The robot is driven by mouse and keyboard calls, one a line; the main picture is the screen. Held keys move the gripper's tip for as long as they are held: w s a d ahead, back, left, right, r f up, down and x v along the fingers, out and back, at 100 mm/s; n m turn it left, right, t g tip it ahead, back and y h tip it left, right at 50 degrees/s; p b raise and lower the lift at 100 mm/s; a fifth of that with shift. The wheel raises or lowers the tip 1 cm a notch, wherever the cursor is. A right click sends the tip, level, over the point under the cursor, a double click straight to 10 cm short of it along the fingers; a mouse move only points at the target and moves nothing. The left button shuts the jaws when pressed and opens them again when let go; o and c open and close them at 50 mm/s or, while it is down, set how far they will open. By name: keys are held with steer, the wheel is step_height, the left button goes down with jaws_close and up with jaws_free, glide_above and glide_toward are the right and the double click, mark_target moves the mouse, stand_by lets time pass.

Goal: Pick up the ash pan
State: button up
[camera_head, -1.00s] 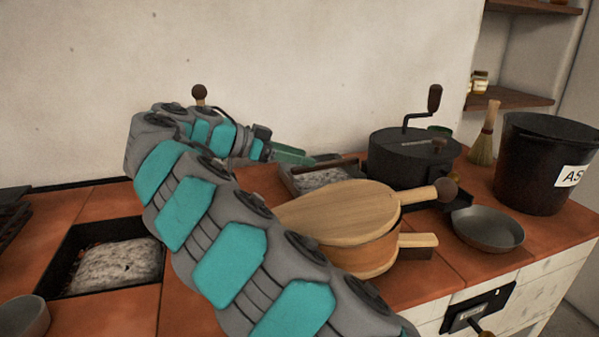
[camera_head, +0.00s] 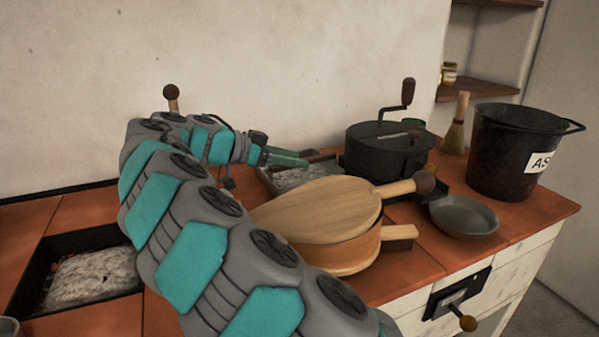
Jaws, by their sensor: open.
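The ash pan (camera_head: 264,180) is a shallow grey metal tray filled with pale ash, on the tiled counter near the wall. Its front is partly hidden behind the wooden bellows (camera_head: 318,212). My gripper (camera_head: 306,161) reaches in from the left, its green and dark fingers above the back side of the pan. It is open and appears empty. A dark brown bar shows by the fingers at the pan's back edge. I cannot tell whether the fingers touch the pan or straddle any part of it.
A black lidded pot with a crank (camera_head: 385,150) stands right of the pan. Beyond are a small grey dish (camera_head: 464,216), a brush (camera_head: 455,128) and a black ash bucket (camera_head: 510,150). A sunken ash-filled hearth opening (camera_head: 22,285) lies at left.

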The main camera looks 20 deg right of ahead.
steer(key=shift+x, duration=1.05)
steer(key=shift+c, duration=0.3)
jaws_close()
